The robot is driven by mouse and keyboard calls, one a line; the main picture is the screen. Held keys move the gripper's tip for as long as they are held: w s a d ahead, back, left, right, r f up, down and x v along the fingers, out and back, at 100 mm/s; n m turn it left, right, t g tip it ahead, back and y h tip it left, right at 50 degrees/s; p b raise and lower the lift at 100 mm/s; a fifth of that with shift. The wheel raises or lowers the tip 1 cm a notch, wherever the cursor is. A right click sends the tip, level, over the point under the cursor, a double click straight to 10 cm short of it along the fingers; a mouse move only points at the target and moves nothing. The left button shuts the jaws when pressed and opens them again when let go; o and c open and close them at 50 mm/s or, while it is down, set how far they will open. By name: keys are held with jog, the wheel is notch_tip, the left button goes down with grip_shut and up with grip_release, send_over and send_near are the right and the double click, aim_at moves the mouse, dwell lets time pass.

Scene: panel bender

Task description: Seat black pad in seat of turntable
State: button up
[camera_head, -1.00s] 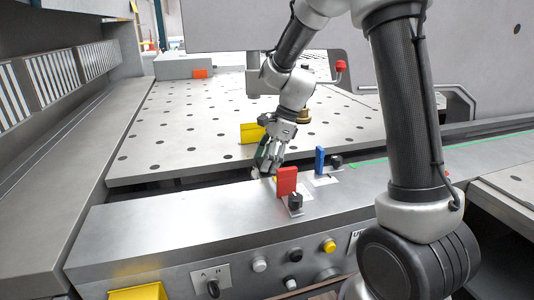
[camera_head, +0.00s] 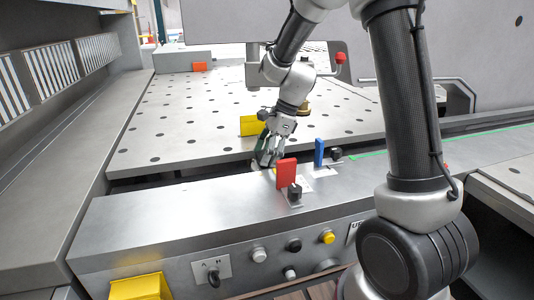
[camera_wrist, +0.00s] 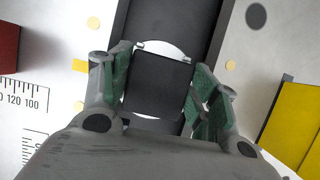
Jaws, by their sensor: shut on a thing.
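My gripper (camera_head: 265,160) reaches down over the dark gap at the back edge of the front bench. In the wrist view my gripper (camera_wrist: 160,85) is shut on the black pad (camera_wrist: 160,78), with a green-lined finger at each side of it. The pad looks like a dark square plate. A white rounded surface (camera_wrist: 165,46) shows just beyond the pad; it may be part of the turntable. The pad hides most of what lies beneath it. I cannot tell whether the pad touches the seat. In the head view my fingers hide the pad.
A red block (camera_head: 287,172) and a blue block (camera_head: 319,152) stand on the bench, right of my gripper, beside black knobs. A yellow block (camera_head: 252,125) stands behind on the perforated table (camera_head: 165,125). The bench's left part is clear.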

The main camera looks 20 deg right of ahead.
jog(key=shift+s+f, duration=0.2)
jog(key=shift+f, duration=0.35)
jog(key=shift+c, duration=1.4)
jog(key=o, duration=1.7)
jog(key=shift+w+f, duration=0.15)
jog(key=shift+w, duration=0.05)
jog(key=shift+c, duration=0.2)
jog(key=shift+r, duration=0.2)
jog(key=shift+w+d+r, duration=0.1)
jog(key=shift+d+r, duration=0.05)
jog(key=shift+r, duration=0.1)
jog(key=v, duration=1.1)
jog(key=shift+r, duration=0.2)
